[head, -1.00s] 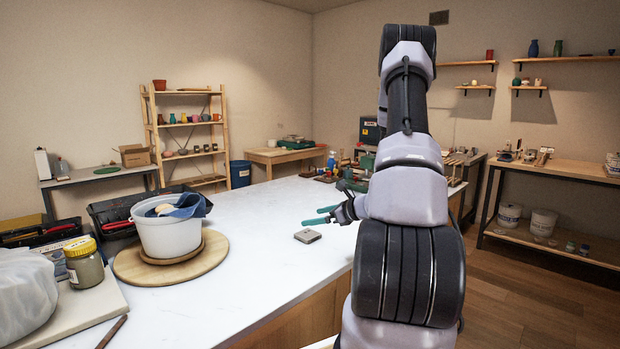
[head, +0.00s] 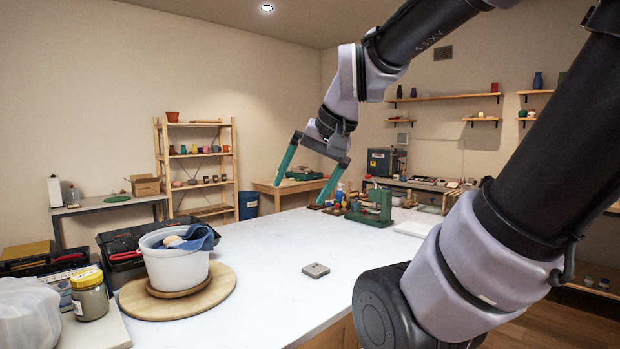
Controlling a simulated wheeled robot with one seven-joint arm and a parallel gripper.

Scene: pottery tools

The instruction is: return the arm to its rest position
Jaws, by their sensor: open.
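My gripper (head: 304,195) is in the upper middle of the head view, with its two long green fingers spread wide apart and pointing down. Nothing is between the fingers. It appears raised above the white worktable (head: 270,260), in front of the far wall and wooden shelf. My arm runs from the lower right up out of the top right of the view and back down to the gripper. My arm hides part of the right side of the room and of the table's right end.
A small grey square block (head: 316,270) lies on the table. A white bucket (head: 177,266) with a blue cloth (head: 197,237) stands on a round wooden board (head: 222,290). A jar (head: 90,295) is at left. A green machine (head: 371,208) stands at the far end. The table's middle is clear.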

